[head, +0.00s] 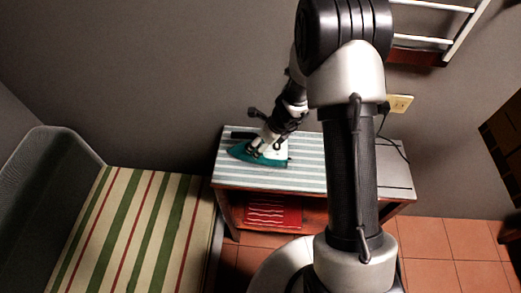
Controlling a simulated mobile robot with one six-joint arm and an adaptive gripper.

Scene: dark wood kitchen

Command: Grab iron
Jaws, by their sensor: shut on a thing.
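The iron (242,152), teal and white, is on the striped ironing top (306,178) of a low wooden table, near its left end. Its pointed end faces left. My gripper (264,146) is over the iron from above and is shut on it. The fingers and the iron's handle overlap in the view, so the exact contact is hard to see. I cannot tell whether the iron's base touches the cloth.
A striped bench (140,225) stands close on the left. A red folded cloth (272,213) lies on the shelf below. A cord (392,146) hangs by a wall outlet (399,103) at the right. A white rack (440,40) is on the wall above.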

